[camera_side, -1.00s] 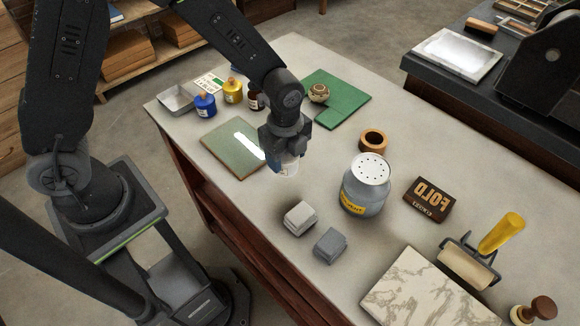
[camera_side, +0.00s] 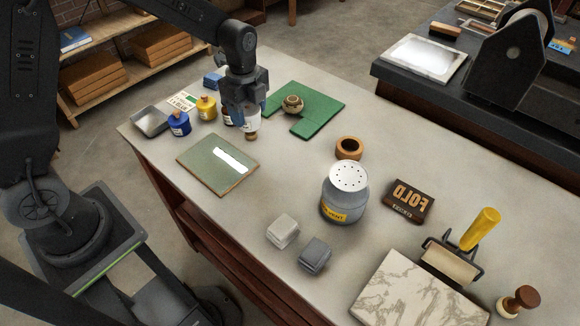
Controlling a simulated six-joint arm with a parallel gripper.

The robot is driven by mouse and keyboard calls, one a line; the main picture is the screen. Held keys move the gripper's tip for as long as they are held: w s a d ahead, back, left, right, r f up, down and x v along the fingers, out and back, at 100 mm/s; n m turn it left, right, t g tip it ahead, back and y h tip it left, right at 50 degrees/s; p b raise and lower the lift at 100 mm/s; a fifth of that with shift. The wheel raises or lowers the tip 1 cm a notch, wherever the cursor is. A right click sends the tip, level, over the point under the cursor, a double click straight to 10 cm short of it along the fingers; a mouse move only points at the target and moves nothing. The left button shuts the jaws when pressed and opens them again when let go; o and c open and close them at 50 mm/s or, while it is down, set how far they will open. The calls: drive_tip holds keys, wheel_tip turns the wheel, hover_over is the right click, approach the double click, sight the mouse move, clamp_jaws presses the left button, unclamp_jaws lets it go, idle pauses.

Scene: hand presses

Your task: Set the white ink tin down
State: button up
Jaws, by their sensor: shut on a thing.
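The white ink tin (camera_side: 251,125) is between the fingers of my gripper (camera_side: 247,110), which is shut on it. The gripper points down over the far left part of the table, and its fingers hide much of the tin. A small brown round piece (camera_side: 252,135) shows at the tin's lower edge; I cannot tell whether it belongs to the tin. I cannot tell whether the tin touches the table. A blue tin (camera_side: 179,124) and a yellow tin (camera_side: 206,108) stand to the left. A dark bottle (camera_side: 228,117) is close beside the gripper, partly hidden.
A grey-green board (camera_side: 205,165) lies in front. A metal tray (camera_side: 151,121) is at the left edge. A solvent can (camera_side: 345,195) stands mid-table, with clear tabletop between it and the board.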

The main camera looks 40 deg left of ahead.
drive_tip(key=w+d+f, duration=0.1)
drive_tip(key=d+f, duration=0.1)
drive_tip(key=d, duration=0.1)
drive_tip(key=w+d+f, duration=0.1)
drive_tip(key=d+f, duration=0.1)
drive_tip(key=d, duration=0.2)
drive_tip(key=w+d+f, duration=0.1)
drive_tip(key=d+f, duration=0.2)
drive_tip(key=d, duration=0.1)
drive_tip(key=shift+d, duration=0.2)
drive_tip(key=shift+f, duration=2)
drive_tip(key=o, duration=1.1)
drive_tip(key=shift+f, duration=0.15)
wheel_tip(320, 180, up, 12)
drive_tip(key=shift+r, duration=0.2)
